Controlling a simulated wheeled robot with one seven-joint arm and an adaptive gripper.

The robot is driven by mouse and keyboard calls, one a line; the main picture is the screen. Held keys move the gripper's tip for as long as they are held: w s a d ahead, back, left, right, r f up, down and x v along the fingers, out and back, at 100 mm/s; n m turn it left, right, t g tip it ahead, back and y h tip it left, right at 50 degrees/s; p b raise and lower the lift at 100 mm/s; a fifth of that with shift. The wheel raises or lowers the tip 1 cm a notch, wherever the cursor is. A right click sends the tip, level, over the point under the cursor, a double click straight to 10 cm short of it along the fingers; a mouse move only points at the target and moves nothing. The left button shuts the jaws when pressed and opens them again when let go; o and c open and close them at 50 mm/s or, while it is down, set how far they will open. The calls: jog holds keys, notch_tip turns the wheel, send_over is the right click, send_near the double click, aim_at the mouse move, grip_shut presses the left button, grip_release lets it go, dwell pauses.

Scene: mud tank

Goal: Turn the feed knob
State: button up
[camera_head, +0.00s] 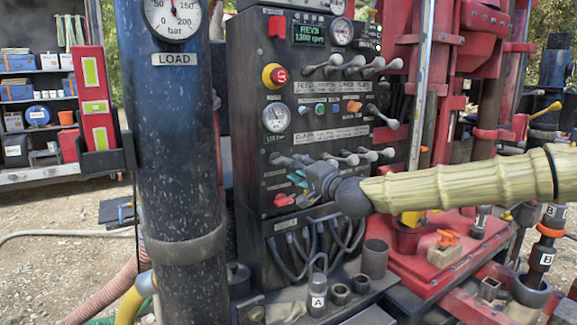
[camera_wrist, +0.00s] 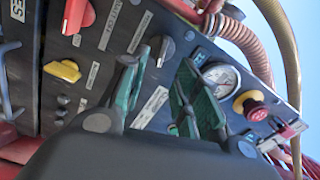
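A dark control panel (camera_head: 315,60) carries gauges, levers and knobs. My gripper (camera_head: 298,180) is in front of its lower left part in the head view, fingers toward the panel. In the wrist view my gripper (camera_wrist: 164,62) has its two green fingers spread apart, with nothing held between them. A dark knob with a grey pointer (camera_wrist: 165,50) shows near the gap between the fingertips; contact cannot be told. The wrist view also shows a yellow knob (camera_wrist: 62,70) and a red knob (camera_wrist: 75,15). I cannot read which knob is labelled feed.
A pressure gauge (camera_wrist: 220,78) and a red emergency button (camera_wrist: 253,107) are beside the right finger in the wrist view. Levers (camera_head: 345,158) stick out right beside my gripper. A thick dark LOAD column (camera_head: 175,150) stands left of the panel. Hoses (camera_head: 305,250) hang below.

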jog(key=v, duration=0.4)
jog(key=shift+s+d, duration=0.2)
jog(key=shift+s, duration=0.05)
notch_tip(320, 180, down, 16)
jog(key=s+a+n+g+h, duration=0.1)
jog(key=s+a+g, duration=0.1)
jog(key=s, duration=0.1)
jog(key=s+d+f+n+g+h, duration=0.1)
jog(key=s+d+f+g, duration=0.1)
jog(key=s+f, duration=0.65)
jog(key=s+d+f+n+g+h, duration=0.1)
jog(key=s+f+g, duration=0.15)
jog(key=f, duration=1.15)
jog(key=s+d+f+g+h, duration=0.1)
jog(key=s+d+f+g, duration=0.1)
jog(key=s+f, duration=0.65)
jog(key=s+d+f+n+g+h, duration=0.1)
jog(key=s+d+f+g+h, duration=0.1)
jog(key=s+d+f, duration=0.45)
jog(key=s+d+f+n+g+h, duration=0.1)
jog(key=s+d+f, duration=0.2)
jog(key=s+f, duration=0.6)
jog(key=s+d+f+n+g+h, duration=0.2)
jog(key=s+d+f+g+h, duration=0.1)
jog(key=s+d, duration=0.8)
jog(key=s+f, duration=0.1)
jog(key=s, duration=0.2)
jog(key=shift+s+d+h, duration=0.25)
jog(key=shift+d+h, duration=0.05)
jog(key=shift+d, duration=0.1)
